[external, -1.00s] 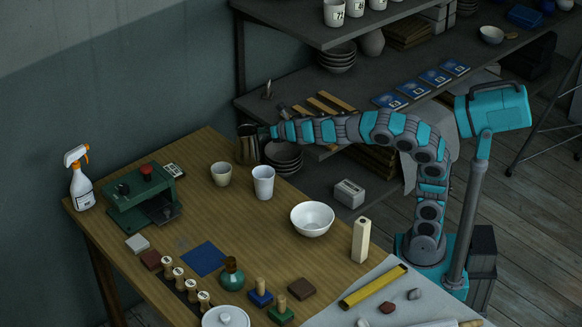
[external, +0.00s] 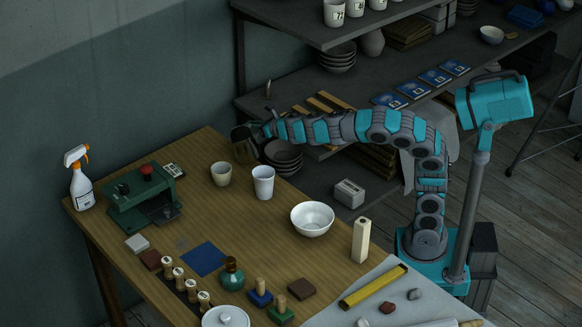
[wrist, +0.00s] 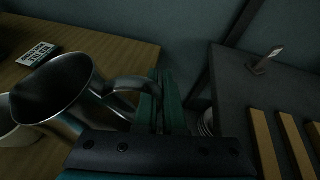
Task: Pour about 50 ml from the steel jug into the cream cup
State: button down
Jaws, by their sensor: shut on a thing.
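The steel jug (external: 243,146) is at the far corner of the table, held by my gripper (external: 264,131). In the wrist view the jug (wrist: 62,92) shows its open dark mouth at the left, and its handle sits at the fingers of my gripper (wrist: 162,100). The jug looks tilted a little in the external view and seems just above the table. Its contents are too dark to see. The cream cup (external: 221,174) stands upright on the table, in front of and left of the jug. Part of a pale cup (wrist: 14,122) shows behind the jug in the wrist view.
A taller white cup (external: 263,183) stands right beside the cream cup. Stacked bowls (external: 284,157) are close to the right of the jug. A white bowl (external: 312,219), a green press (external: 142,195) and a spray bottle (external: 80,180) also stand on the table. A dark shelf (external: 370,80) is behind.

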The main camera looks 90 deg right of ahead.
aim_at(240, 127)
jog(key=w+a+r+n, duration=0.1)
jog(key=w+a+r+n+h, duration=0.1)
jog(key=a, duration=0.1)
jog(key=shift+a+r+n+g+h, duration=0.15)
jog(key=shift+r+n+g+h, duration=0.15)
jog(key=shift+n, duration=0.1)
jog(key=shift+w+a+r+n+h, duration=0.25)
jog(key=shift+a+r+n+h, duration=0.15)
jog(key=shift+n, duration=0.2)
jog(key=shift+w+a+r+n, duration=0.15)
jog(key=shift+a+r+n, duration=0.1)
jog(key=shift+r+n, duration=0.3)
jog(key=r+p, duration=0.1)
jog(key=r+h+p, duration=0.1)
jog(key=p, duration=0.1)
jog(key=shift+w+a+r+n+g, duration=0.15)
jog(key=shift+a+n+g, duration=0.05)
jog(key=shift+n+g, duration=0.15)
jog(key=shift+a, duration=0.2)
jog(key=shift+w+a+n, duration=0.2)
jog(key=shift+n, duration=0.2)
jog(key=shift+w+a+r+n+h, duration=0.15)
jog(key=shift+a+r+n+h, duration=0.15)
jog(key=shift+r+n+h, duration=0.1)
jog(key=shift+w+a+r+n, duration=0.15)
jog(key=shift+a+r+n, duration=0.05)
jog(key=shift+n, duration=0.1)
